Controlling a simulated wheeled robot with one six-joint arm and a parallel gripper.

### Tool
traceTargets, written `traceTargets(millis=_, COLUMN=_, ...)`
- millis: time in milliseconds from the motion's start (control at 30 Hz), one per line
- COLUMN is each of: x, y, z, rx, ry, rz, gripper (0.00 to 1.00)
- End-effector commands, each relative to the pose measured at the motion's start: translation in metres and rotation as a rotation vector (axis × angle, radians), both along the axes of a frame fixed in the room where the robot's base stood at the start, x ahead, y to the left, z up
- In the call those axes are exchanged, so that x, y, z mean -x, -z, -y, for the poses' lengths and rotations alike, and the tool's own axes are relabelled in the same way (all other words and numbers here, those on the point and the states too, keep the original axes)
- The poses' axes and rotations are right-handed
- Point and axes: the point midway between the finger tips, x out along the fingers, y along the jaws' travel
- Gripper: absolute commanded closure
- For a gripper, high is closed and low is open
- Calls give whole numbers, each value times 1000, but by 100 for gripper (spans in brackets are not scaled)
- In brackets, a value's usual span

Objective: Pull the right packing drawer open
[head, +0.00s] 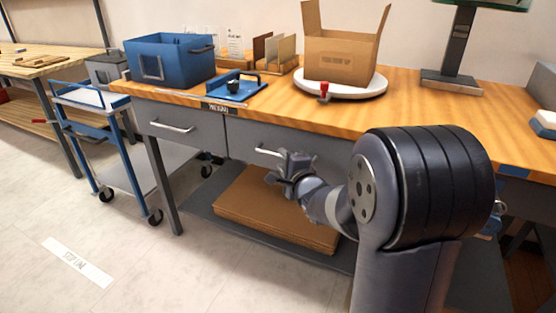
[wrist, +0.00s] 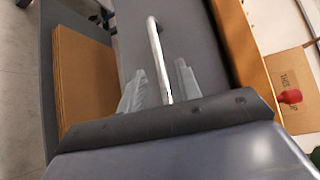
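The right packing drawer (head: 310,162) is a grey front under the wooden worktop, and it looks shut. Its pale bar handle (head: 267,152) shows just left of my gripper (head: 281,170), which partly covers the drawer. In the wrist view the drawer front (wrist: 195,40) is dark grey and the handle (wrist: 155,42) runs up from between my fingers. My gripper (wrist: 160,85) is open, with one finger on each side of the handle's near end. I see gaps between the fingers and the bar; the drawer's right part is hidden by my arm.
The left drawer (head: 178,130) is shut beside it. Flat cardboard (head: 270,208) lies on the shelf below. A blue bin (head: 170,62) and an open carton (head: 340,57) on a white turntable (head: 345,88) stand on the worktop (head: 420,110).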

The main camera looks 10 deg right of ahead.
Motion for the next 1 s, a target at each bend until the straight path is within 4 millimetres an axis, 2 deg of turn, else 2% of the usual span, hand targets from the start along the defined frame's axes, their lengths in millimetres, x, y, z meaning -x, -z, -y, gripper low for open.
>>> traceTargets(millis=100, x=-19, y=5, z=-4, rx=1, ry=-2, rz=0, gripper=67)
traceTargets(millis=300, x=-38, y=7, z=-7, rx=1, ry=0, rz=-1, gripper=67)
traceTargets(millis=667, x=-42, y=6, z=-7, rx=1, ry=1, rz=-1, gripper=67)
traceTargets(millis=1000, x=-42, y=6, z=-7, rx=1, ry=1, rz=-1, gripper=94)
